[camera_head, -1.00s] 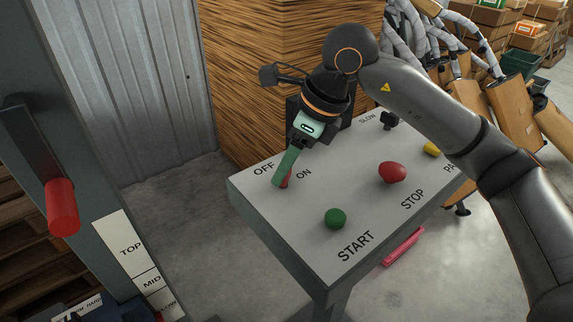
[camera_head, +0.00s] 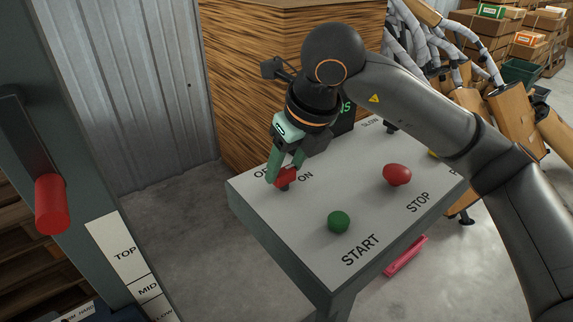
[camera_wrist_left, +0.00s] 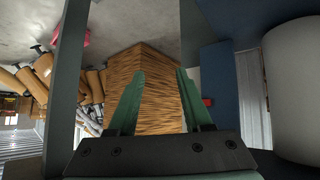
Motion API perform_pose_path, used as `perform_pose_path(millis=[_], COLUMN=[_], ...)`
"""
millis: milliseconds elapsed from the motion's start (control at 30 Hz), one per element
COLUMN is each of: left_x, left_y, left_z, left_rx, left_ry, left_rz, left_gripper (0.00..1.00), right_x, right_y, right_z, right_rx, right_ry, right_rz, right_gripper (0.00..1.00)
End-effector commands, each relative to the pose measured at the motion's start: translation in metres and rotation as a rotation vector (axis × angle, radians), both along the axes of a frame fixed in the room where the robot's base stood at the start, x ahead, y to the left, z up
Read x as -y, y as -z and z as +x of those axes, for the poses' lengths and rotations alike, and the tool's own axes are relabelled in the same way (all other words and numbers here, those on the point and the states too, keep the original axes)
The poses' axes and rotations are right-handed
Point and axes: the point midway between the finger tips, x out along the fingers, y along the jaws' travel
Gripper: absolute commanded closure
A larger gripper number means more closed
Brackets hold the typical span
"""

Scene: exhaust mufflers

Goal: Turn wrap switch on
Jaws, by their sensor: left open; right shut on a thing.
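The wrap switch (camera_head: 287,178) is a small red knob on the grey control panel (camera_head: 300,215), between the OFF and ON labels. My right gripper (camera_head: 285,172) reaches down from above with its green fingers shut on the switch, and they partly cover it and the OFF label. In the left wrist view my left gripper (camera_wrist_left: 157,105) has its two green fingers apart with nothing between them. My left gripper does not show in the head view.
The panel also carries a green START button (camera_head: 339,222) and a red STOP button (camera_head: 397,174). A post with a red handle (camera_head: 52,204) stands at the left. A large wood-grain block (camera_head: 250,80) stands behind the panel. Bare floor lies left of the panel.

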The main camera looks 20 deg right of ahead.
Motion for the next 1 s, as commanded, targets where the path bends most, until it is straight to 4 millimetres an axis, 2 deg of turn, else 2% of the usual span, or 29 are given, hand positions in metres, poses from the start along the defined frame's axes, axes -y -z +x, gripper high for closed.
perform_pose_path(millis=[433,467,700,1000], left_x=[-0.0009,-0.0010,-0.0012,-0.0011], left_y=[0.0017,0.0020,0.0039,0.0037], left_z=[-0.0011,-0.0012,-0.0022,-0.0024], left_rx=[-0.004,-0.005,-0.008,-0.009], left_ry=[0.000,0.000,-0.001,0.000], left_rz=[0.002,0.002,0.004,0.003], left_gripper=[0.50,0.50,0.50,0.50], right_x=[0.0005,0.0005,0.0003,0.0005], right_y=[-0.0010,-0.0010,-0.0005,-0.0033], right_z=[0.0005,0.0005,0.0003,-0.0007], right_rx=[0.001,0.001,0.000,0.001], right_ry=[0.012,0.012,0.009,0.009], right_rz=[0.001,0.001,0.001,0.001], right_gripper=[1.00,0.44,0.18,0.18])
